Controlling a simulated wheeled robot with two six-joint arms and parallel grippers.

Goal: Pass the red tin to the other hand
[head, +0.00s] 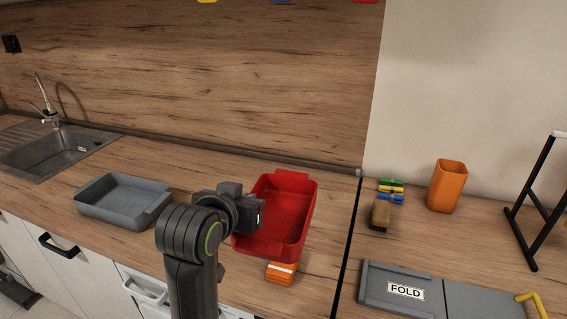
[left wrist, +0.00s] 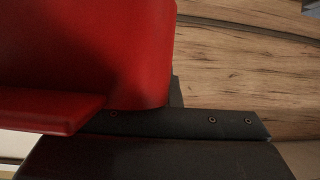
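The red tin (head: 292,203) is an open rectangular tray with a flared lip at its ends. It is at the middle of the head view, over the wooden counter; I cannot tell if its base touches the counter. My left gripper (head: 252,212) is at the tin's left side wall and looks shut on it. In the left wrist view the red wall (left wrist: 95,50) fills the upper left, against a dark finger (left wrist: 190,123); the other finger is not clear. My right gripper is in neither view.
A grey tray (head: 118,212) stands left, near the sink (head: 45,150). An orange block (head: 281,272) is just in front of the tin.

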